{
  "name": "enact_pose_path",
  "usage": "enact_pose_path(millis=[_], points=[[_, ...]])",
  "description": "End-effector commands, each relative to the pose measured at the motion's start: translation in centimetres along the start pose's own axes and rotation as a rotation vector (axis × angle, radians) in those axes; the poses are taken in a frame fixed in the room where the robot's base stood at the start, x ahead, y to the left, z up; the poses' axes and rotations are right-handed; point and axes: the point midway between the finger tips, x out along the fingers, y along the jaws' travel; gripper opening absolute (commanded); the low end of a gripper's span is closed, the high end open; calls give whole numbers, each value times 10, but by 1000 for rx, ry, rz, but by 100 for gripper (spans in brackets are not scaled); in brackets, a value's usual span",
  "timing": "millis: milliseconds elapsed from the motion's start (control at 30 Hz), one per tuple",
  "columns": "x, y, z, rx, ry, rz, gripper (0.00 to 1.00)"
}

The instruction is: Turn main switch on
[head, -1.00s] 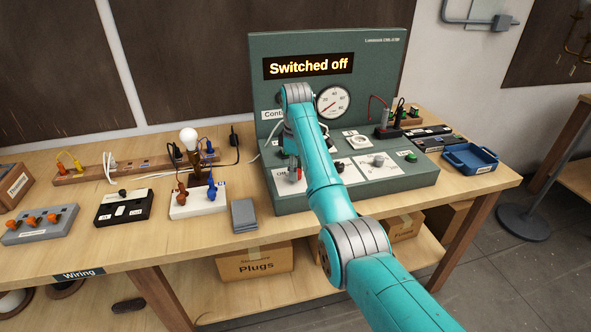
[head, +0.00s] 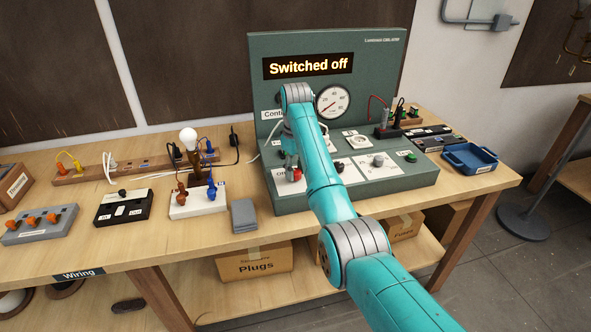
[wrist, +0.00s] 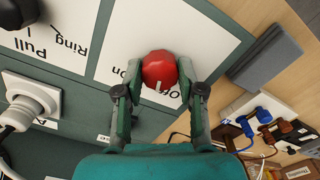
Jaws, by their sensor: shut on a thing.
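The main switch is a red rotary knob (wrist: 159,69) with a white mark, on a white label plate reading "Off" and "On", partly covered. My gripper (wrist: 160,89) is shut on the knob, with one finger on each side of it in the wrist view. In the head view the red knob (head: 297,174) shows at the lower left of the green test console (head: 330,202), and my arm hides part of the console. The console's display (head: 308,66) reads "Switched off".
A dark knob (head: 339,166), a grey knob (head: 378,160) and a green button (head: 411,157) are on the console to the right. A grey block (head: 244,215) and a white socket box (head: 198,203) stand to the left. A blue tray (head: 470,158) is at the right.

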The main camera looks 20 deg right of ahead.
Motion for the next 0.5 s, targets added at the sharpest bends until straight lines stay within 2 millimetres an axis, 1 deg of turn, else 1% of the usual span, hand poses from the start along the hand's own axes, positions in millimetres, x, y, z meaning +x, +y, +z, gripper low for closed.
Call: enact_pose_path(millis=[500], points=[[0,0,0,489,-1,0,4]])
